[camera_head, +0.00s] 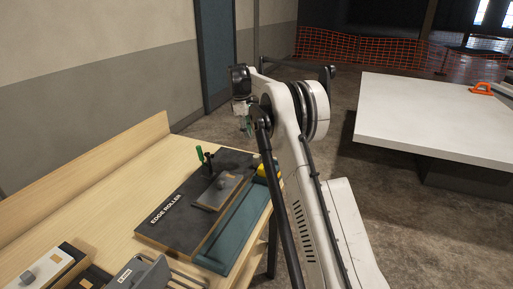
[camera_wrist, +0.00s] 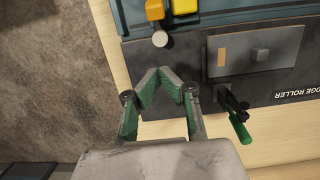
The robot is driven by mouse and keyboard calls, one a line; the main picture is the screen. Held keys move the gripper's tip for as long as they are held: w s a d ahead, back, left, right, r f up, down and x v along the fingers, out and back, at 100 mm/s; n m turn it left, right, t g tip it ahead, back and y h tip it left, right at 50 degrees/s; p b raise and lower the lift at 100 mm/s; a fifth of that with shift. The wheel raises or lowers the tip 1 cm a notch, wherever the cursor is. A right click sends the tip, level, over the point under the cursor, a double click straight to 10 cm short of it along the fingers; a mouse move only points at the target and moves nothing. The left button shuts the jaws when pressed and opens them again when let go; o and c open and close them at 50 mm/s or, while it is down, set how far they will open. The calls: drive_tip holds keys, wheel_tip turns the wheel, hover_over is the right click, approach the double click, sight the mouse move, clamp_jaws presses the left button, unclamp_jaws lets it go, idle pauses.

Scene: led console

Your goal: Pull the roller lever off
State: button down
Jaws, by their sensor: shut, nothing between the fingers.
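The dark Edge Roller panel (camera_head: 175,215) lies on the wooden bench, and its lettering also shows in the wrist view (camera_wrist: 300,92). A black lever with a green handle (camera_head: 200,153) stands at its far edge; in the wrist view the green handle (camera_wrist: 240,128) is at the right. My gripper (camera_wrist: 160,72) has green-lined fingers with tips together and nothing between them. It is apart from the lever, to its left in the wrist view. In the head view my gripper (camera_head: 246,126) is small, above and right of the lever, partly hidden by my arm.
A grey plate with a knob (camera_wrist: 258,54) sits on the panel. Yellow blocks (camera_wrist: 170,9) and a round pale knob (camera_wrist: 160,39) are near the teal strip (camera_head: 235,235). More devices (camera_head: 140,273) stand at the bench's near end. A white table (camera_head: 430,115) is at right.

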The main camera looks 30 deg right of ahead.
drive_tip(key=f, duration=0.6)
drive_tip(key=s+d+f+p, duration=0.1)
drive_tip(key=f, duration=0.2)
drive_tip(key=shift+s+f, duration=0.1)
drive_tip(key=shift+f, duration=0.15)
drive_tip(key=shift+s+d+r+p, duration=0.2)
drive_tip(key=shift+s+d+r, duration=0.25)
drive_tip(key=shift+s, duration=0.15)
drive_tip(key=shift+s+d+r+p, duration=0.15)
drive_tip(key=shift+s+d+r, duration=0.2)
drive_tip(key=shift+s+d, duration=0.15)
drive_tip(key=shift+s+d+r, duration=0.1)
drive_tip(key=shift+s+d, duration=0.1)
drive_tip(key=shift+s, duration=0.05)
drive_tip(key=shift+a, duration=0.15)
